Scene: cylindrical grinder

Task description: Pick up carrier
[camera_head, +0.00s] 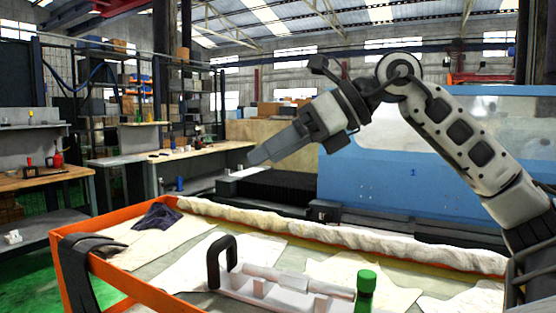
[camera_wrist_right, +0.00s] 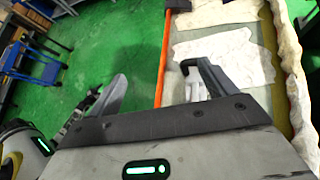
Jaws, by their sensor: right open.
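The carrier (camera_head: 285,288) is a white, long piece with a black upright loop handle (camera_head: 213,262) at its left end. It sits on the orange-edged cart top at the bottom of the head view, and its lower part is cut off by the picture edge. My right gripper (camera_head: 258,158) is open and empty, up in the air above and beyond the carrier, pointing left. In the right wrist view my fingers (camera_wrist_right: 155,88) are spread apart. A small white part shows beside the right finger there; I cannot tell if it is the carrier.
A rolled white cloth (camera_head: 330,232) lies along the far edge. A blue machine (camera_head: 400,170) stands behind; green floor is open at left.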

